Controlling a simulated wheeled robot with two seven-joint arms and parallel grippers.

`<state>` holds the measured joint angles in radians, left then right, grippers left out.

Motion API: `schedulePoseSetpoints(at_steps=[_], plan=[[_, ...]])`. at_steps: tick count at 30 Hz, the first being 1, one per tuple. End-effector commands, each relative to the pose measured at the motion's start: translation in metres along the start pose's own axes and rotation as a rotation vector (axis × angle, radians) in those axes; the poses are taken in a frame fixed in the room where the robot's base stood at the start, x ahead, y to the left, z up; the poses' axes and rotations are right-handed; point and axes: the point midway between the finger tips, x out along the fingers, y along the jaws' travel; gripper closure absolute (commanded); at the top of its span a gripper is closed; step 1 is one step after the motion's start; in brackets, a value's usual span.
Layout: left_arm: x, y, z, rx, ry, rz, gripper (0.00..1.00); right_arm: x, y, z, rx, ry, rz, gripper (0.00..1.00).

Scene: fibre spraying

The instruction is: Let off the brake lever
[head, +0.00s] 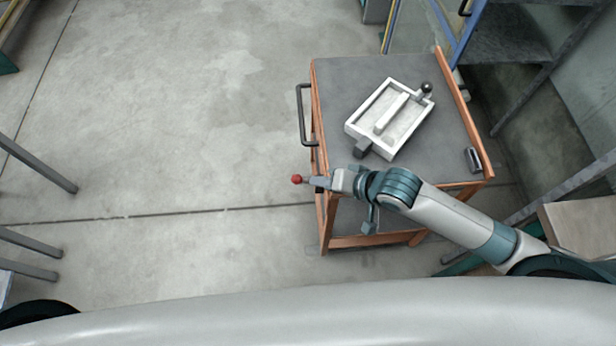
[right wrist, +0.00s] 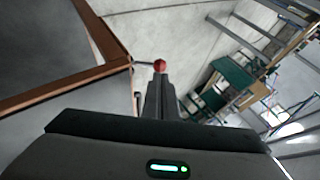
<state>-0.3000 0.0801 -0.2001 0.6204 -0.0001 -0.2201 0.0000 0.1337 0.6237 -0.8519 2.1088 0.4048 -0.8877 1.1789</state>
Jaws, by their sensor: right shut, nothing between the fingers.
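The brake lever's red ball knob (head: 297,179) sticks out past the near left corner of an orange-framed cart (head: 330,84). In the right wrist view the red knob (right wrist: 160,66) sits right at the tip of my fingers, with a thin rod running left from it toward the cart's frame corner (right wrist: 122,63). My right gripper (head: 314,183) reaches across the cart's near edge, its fingers pointing left at the knob. The fingers (right wrist: 160,80) are shut with nothing between them. Whether they touch the knob I cannot tell. My left gripper is not in view.
A white tray (head: 352,128) with a bar and a black-knobbed handle lies on the cart's grey top. A black push handle (head: 300,115) is on the cart's left side. A blue-framed shelf (head: 510,35) stands behind right. The floor left of the cart is clear.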

Motion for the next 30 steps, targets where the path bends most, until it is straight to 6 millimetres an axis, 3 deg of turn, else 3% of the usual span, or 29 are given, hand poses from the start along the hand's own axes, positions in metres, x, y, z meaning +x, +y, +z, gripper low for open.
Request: schedulePoseSetpoints(at_steps=[6, 12, 30], plan=[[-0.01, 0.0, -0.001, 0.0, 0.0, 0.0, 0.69, 0.032, -0.002, -0.001, 0.0, -0.001, 0.001, 1.0], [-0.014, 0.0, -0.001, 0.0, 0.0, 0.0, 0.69, 0.049, -0.001, 0.0, 0.0, 0.0, 0.001, 1.0], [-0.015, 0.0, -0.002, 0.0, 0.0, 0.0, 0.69, 0.056, 0.0, -0.002, -0.002, 0.0, 0.004, 1.0]])
